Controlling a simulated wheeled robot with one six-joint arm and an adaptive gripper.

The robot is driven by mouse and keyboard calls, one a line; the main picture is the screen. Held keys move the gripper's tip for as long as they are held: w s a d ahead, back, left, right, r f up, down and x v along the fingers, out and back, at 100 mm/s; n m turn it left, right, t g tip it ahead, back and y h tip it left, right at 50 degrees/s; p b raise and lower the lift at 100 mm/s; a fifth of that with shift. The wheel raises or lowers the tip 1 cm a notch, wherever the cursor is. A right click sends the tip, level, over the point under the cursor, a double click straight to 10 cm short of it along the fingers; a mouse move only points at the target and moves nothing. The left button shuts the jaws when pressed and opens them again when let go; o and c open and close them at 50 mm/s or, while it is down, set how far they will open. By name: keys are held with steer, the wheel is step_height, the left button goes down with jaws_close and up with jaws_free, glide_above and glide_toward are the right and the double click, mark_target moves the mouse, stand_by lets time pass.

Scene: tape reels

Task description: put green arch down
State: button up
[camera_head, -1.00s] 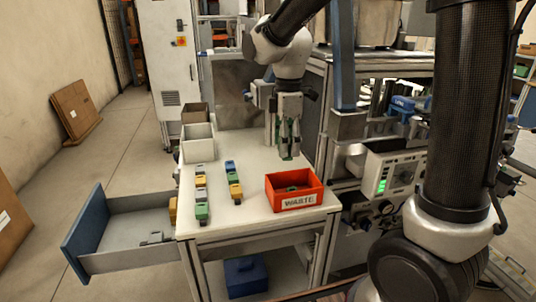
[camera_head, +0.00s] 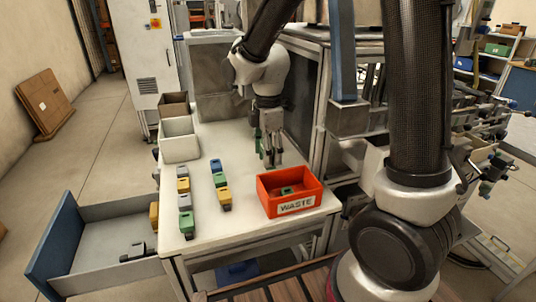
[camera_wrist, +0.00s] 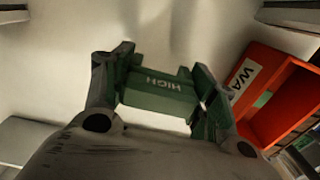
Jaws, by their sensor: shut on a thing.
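My gripper (camera_head: 271,158) points down over the white table top, behind the red waste bin in the head view. In the wrist view my gripper (camera_wrist: 158,92) is shut on the green arch (camera_wrist: 160,98), which carries the word HIGH and lies across between the two fingers. In the head view the held arch is mostly hidden by the fingers. Pale table surface shows beyond the arch in the wrist view. I cannot tell whether the arch touches the table.
The red waste bin (camera_head: 262,196) holds a green piece and stands right of my gripper in the wrist view (camera_wrist: 262,95). Two rows of coloured blocks (camera_head: 184,200) stand at left. Grey and brown boxes (camera_head: 180,152) stand farther back. A drawer (camera_head: 100,218) is open at left.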

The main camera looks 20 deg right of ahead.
steer(key=shift+f, duration=0.45)
steer(key=shift+f, duration=0.1)
steer(key=o, duration=1)
step_height(320, 180, up, 12)
steer(key=shift+r, duration=0.15)
